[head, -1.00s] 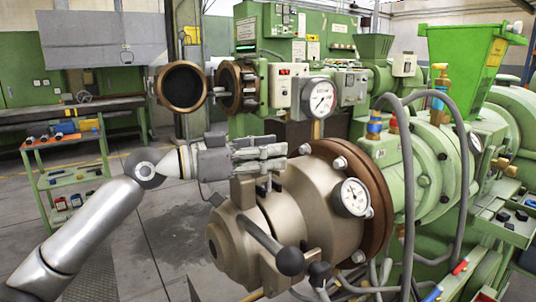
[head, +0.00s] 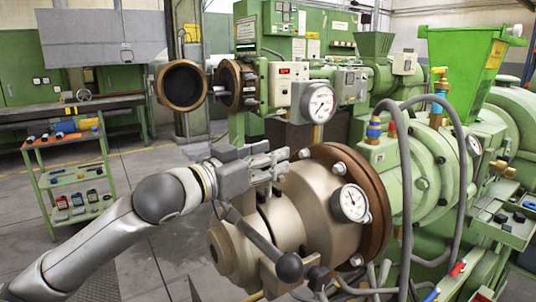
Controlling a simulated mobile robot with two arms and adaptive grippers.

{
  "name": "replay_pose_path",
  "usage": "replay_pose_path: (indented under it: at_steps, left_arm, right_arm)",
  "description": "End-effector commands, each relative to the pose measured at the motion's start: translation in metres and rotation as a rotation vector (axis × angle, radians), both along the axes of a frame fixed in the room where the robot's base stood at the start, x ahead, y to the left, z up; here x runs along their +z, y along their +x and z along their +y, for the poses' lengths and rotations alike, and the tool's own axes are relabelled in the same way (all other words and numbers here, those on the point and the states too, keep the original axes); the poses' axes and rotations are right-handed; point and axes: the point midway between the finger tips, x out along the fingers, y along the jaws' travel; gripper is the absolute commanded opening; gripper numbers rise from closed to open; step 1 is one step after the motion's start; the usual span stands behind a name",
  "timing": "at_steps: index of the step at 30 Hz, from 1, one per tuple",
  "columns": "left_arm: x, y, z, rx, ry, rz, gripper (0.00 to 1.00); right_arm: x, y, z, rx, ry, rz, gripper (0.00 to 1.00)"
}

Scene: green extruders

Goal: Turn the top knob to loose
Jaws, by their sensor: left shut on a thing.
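The beige metal extruder head (head: 310,205) stands in the middle of the head view, in front of a brown flange (head: 378,205). My left gripper (head: 274,166) is at the top left of this head, its fingers pointing right. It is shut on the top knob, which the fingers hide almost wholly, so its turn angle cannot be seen. A dark lever with a black ball end (head: 289,266) sits lower on the head, and another black knob (head: 318,278) is just right of it. My right gripper is not in view.
A round gauge (head: 351,203) sticks out just right of my gripper, and a second gauge (head: 319,103) is above. Grey hoses (head: 405,190) hang at the right. A green shelf cart (head: 72,177) stands at the left, with open floor between.

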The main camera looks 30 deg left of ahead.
Motion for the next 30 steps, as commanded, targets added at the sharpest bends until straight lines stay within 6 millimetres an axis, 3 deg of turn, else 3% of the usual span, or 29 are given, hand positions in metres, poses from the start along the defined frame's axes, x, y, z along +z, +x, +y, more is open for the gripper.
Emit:
replay_pose_path:
  at_steps: [20, 21, 26, 30]
  left_arm:
    - [-0.0020, 0.0003, -0.0003, 0.033, 0.000, 0.005, 0.15]
    - [-0.0020, 0.0003, -0.0003, 0.033, 0.000, 0.005, 0.43]
    - [-0.0015, 0.0003, -0.0002, 0.033, 0.001, 0.003, 0.62]
    - [-0.0010, 0.0002, -0.0001, 0.033, 0.000, 0.002, 0.62]
  right_arm:
    - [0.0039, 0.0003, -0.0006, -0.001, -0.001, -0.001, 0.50]
    - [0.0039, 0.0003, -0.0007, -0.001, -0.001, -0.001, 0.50]
    - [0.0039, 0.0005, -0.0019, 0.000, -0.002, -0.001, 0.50]
    - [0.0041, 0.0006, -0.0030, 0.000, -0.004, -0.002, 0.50]
